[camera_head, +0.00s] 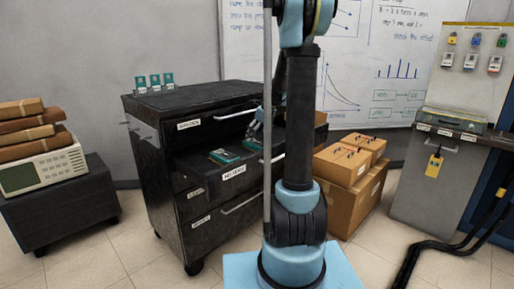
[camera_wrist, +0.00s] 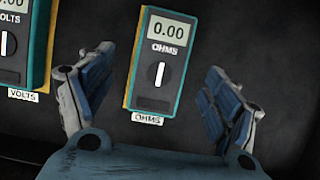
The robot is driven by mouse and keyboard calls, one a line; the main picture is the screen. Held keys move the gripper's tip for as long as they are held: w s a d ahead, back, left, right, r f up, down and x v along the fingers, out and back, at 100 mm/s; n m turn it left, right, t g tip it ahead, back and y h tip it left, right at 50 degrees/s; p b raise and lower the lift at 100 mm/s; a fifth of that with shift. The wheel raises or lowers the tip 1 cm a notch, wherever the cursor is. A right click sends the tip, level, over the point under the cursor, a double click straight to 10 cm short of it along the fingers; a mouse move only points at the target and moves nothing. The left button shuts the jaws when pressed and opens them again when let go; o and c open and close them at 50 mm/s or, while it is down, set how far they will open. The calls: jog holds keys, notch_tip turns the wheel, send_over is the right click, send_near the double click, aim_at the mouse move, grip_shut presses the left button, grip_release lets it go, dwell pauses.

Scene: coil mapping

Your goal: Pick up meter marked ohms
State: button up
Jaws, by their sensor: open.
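The meter marked OHMS (camera_wrist: 158,62) lies in a dark drawer in the wrist view. It is teal with a yellow edge, has a display reading 0.00, and a white label below it. My gripper (camera_wrist: 155,105) is open, with one finger on each side of the meter's lower part and no contact visible. A second meter marked VOLTS (camera_wrist: 12,45) lies to the left, cut off by the picture edge. In the head view my gripper (camera_head: 256,125) is over the open drawer (camera_head: 205,178), partly hidden by my arm. A teal meter (camera_head: 223,157) shows in that drawer.
The black cabinet (camera_head: 165,190) has several small teal devices (camera_head: 154,80) on top. Cardboard boxes (camera_head: 350,195) stand right of the cabinet. Black cables (camera_head: 430,245) lie on the floor at the right.

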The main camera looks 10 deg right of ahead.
aim_at(256, 141)
jog(key=shift+x, duration=2.65)
jog(key=shift+w+d, duration=0.1)
jog(key=shift+d, duration=0.05)
jog(key=c, duration=1.4)
jog(key=shift+o, duration=0.2)
jog(key=shift+r, duration=0.1)
